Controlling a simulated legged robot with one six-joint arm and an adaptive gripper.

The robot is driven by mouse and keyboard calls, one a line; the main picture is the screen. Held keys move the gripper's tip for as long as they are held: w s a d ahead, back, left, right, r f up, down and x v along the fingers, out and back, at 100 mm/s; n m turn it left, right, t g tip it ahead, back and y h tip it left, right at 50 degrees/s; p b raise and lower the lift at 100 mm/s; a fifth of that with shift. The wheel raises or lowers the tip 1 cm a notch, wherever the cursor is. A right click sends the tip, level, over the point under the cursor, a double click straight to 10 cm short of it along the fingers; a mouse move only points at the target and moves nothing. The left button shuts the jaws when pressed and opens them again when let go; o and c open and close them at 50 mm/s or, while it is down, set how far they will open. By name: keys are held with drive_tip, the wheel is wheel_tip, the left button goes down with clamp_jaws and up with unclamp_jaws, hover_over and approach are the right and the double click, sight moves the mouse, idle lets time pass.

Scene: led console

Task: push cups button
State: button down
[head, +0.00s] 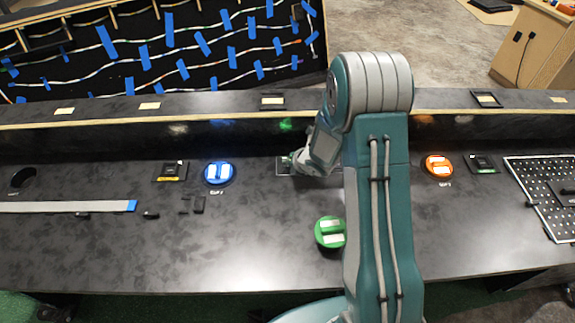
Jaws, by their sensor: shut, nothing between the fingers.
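My gripper (292,162) is shut and empty at the end of my teal arm, low over the back middle of the dark console (120,245). Its tip is over or at a small light-edged square (281,170), which it partly covers; I cannot tell whether it touches. A blue round piece (219,173) sits to the left of the gripper. A green round piece (330,232) lies nearer the front, partly hidden by my arm. An orange round piece (439,165) sits to the right of my arm. I cannot read which part is the cups button.
A dark square plate (171,171) lies left of the blue piece, and another (484,164) right of the orange one. A grey strip (62,207) and small black pieces are on the left. A perforated panel (548,195) is at the right. A raised ledge runs along the back.

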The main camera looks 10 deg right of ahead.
sight(288, 167)
drive_tip(key=shift+r, duration=3.05)
drive_tip(key=shift+r, duration=0.2)
drive_tip(key=s+d+r+m+h, duration=0.3)
drive_tip(key=s+r+m, duration=0.2)
drive_tip(key=r+m, duration=0.35)
drive_tip(key=s+d+r+m+h, duration=0.25)
drive_tip(key=s+r+m, duration=0.25)
drive_tip(key=r+m, duration=0.4)
drive_tip(key=s+a+r+m+g+y, duration=0.1)
drive_tip(key=s+a+r+m, duration=0.1)
drive_tip(key=s+m, duration=0.5)
drive_tip(key=s+a+r+m+g, duration=0.1)
drive_tip(key=s+a+r+m, duration=0.2)
drive_tip(key=s+m, duration=0.4)
drive_tip(key=s+r, duration=0.1)
drive_tip(key=s, duration=0.6)
drive_tip(key=shift+s+a+r+g+y, duration=0.15)
drive_tip(key=shift+s+a+g+y, duration=0.15)
drive_tip(key=shift+g+y, duration=0.1)
